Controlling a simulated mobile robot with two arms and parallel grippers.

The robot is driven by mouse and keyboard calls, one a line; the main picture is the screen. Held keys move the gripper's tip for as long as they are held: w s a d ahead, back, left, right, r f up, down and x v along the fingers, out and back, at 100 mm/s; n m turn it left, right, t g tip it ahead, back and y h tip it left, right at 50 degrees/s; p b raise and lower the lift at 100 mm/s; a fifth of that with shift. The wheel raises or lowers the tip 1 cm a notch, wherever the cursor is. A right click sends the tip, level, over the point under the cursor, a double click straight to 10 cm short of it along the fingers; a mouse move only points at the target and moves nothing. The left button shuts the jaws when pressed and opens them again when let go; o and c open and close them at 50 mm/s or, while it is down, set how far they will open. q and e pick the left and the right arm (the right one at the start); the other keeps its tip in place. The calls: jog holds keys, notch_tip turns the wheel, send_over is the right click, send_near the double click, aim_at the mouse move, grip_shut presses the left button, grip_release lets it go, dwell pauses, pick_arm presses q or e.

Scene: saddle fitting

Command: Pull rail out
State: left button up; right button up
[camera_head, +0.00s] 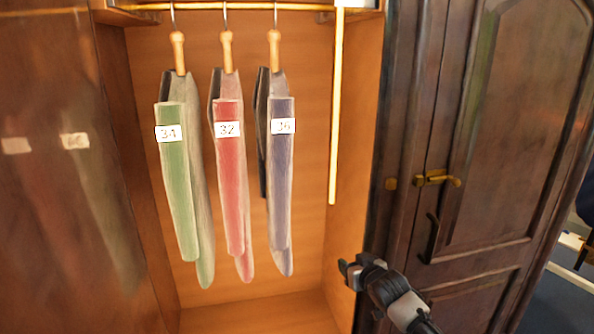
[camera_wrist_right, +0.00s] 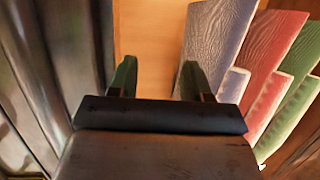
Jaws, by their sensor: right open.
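A brass rail (camera_head: 245,6) runs across the top of the open cabinet in the head view. Three wooden-topped hangers hang from it with flat saddle panels: green (camera_head: 178,185), red (camera_head: 229,185) and blue-grey (camera_head: 281,185). A thin brass rod (camera_head: 335,110) hangs straight down near the right inner wall; I cannot tell how it joins the rail. My right gripper (camera_head: 346,274) is below the rod's lower end and apart from it, at the cabinet's right front edge. In the right wrist view its fingers (camera_wrist_right: 158,80) are open with nothing between them. My left gripper is out of view.
A dark wooden door (camera_head: 500,150) with a brass latch (camera_head: 437,179) stands right of the opening, close to my right arm. A glossy dark panel (camera_head: 60,220) stands on the left. The cabinet floor (camera_head: 260,315) is clear below the hanging panels.

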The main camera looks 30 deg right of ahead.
notch_tip(320, 180, up, 11)
jog(key=w+a+t, duration=0.1)
jog(key=t, duration=0.1)
jog(key=t+y+p, duration=0.1)
jog(key=t, duration=0.1)
send_near(335, 176)
jog(key=w, duration=0.3)
jog(key=w+p, duration=0.3)
jog(key=w, duration=0.7)
jog(key=shift+d+n, duration=0.3)
jog(key=shift+n, duration=0.1)
jog(key=shift+c, duration=0.4)
grip_shut()
